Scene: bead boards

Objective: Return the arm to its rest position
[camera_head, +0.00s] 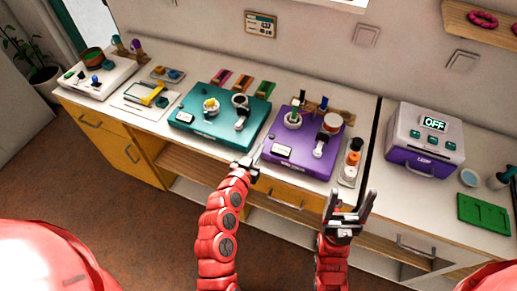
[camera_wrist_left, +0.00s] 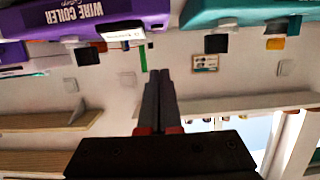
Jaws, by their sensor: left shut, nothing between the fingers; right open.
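My left gripper (camera_head: 260,155) is at the counter's front edge, just in front of the gap between the teal board and the purple board. In the left wrist view its two dark fingers (camera_wrist_left: 159,84) lie together with nothing between them. My right gripper (camera_head: 352,203) points up in front of the counter, to the right of the left one. The left wrist view is upside down.
The teal board (camera_head: 190,126) and purple board (camera_head: 323,164) carry small fittings; the purple one also shows in the wrist view (camera_wrist_left: 25,28), lettered "WIRE COILER". A purple-and-grey box (camera_head: 425,160) reading OFF stands right, near a green tray (camera_head: 484,221). The floor in front is clear.

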